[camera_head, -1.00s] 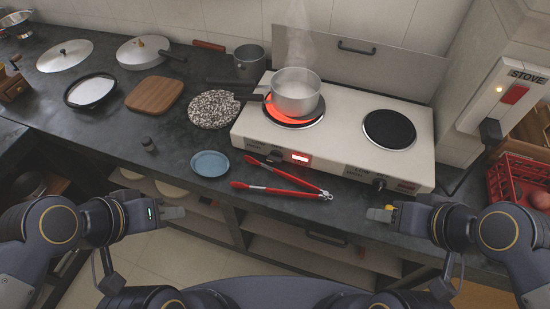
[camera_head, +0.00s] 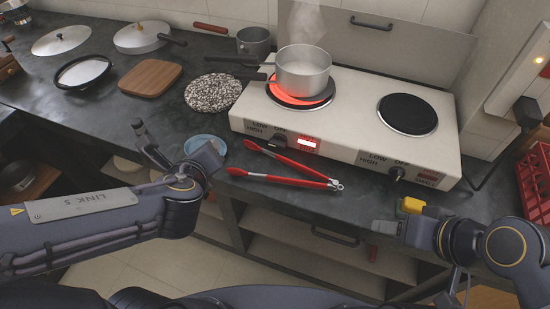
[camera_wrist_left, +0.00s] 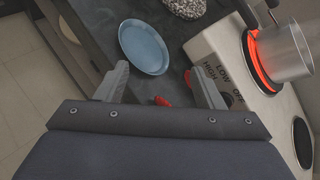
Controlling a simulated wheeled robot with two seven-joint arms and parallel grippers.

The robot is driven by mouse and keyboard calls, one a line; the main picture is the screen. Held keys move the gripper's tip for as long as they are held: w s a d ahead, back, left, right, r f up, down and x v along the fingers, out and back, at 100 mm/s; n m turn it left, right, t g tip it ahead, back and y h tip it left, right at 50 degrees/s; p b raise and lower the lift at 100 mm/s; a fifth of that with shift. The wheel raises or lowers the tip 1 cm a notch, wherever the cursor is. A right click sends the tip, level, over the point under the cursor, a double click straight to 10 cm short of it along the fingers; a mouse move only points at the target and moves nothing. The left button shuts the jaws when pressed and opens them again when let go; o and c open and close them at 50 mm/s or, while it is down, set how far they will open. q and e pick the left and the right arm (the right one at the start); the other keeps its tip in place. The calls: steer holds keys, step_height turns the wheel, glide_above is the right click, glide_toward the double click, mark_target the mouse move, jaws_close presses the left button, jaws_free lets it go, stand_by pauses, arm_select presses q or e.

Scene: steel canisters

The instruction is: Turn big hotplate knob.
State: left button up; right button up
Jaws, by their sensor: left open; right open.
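The white hotplate (camera_head: 350,125) stands on the dark counter with two burners. The left burner (camera_head: 300,97) glows red under a steaming steel pot (camera_head: 303,70). Its black knob (camera_head: 279,141) is on the front by a lit red indicator (camera_head: 307,144). The right burner (camera_head: 407,114) is dark; its knob (camera_head: 397,174) is below. My left gripper (camera_head: 175,145) is open and empty, left of the left knob and over the counter by the blue plate. In the left wrist view its fingers (camera_wrist_left: 161,85) are apart. My right gripper (camera_head: 396,217) is open and empty, below the right knob.
Red tongs (camera_head: 290,180) lie before the hotplate, close to my left gripper. The blue plate (camera_head: 200,147) is partly hidden by that gripper; it shows whole in the left wrist view (camera_wrist_left: 144,47). A speckled mat (camera_head: 213,92), cutting board (camera_head: 150,79) and pans are farther left.

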mark_target(278, 143)
arm_select(q)
steer(key=d+f+m+h, duration=0.1)
steer(key=d+m+h, duration=0.1)
steer(key=d+m, duration=0.2)
steer(key=d+m+t+h+b, duration=0.1)
steer(key=d+m+h, duration=0.1)
steer(key=d+m, duration=0.1)
steer(key=d+f+m+h+b, duration=0.1)
steer(key=d+m, duration=0.3)
steer(key=d, duration=0.1)
steer(key=shift+w+d+f+m+h, duration=0.3)
steer(key=shift+w+f+h, duration=0.05)
steer(key=shift+h, duration=0.05)
steer(key=shift+w+d+f, duration=0.1)
steer(key=shift+d, duration=0.15)
steer(key=shift+t, duration=0.3)
steer(key=b+x, duration=0.1)
steer(key=x, duration=0.6)
steer(key=shift+w, duration=0.2)
arm_select(e)
step_height(278, 143, down, 4)
steer(key=shift+w+d+f, duration=0.1)
steer(key=shift+f, duration=0.1)
arm_select(q)
steer(key=c, duration=1)
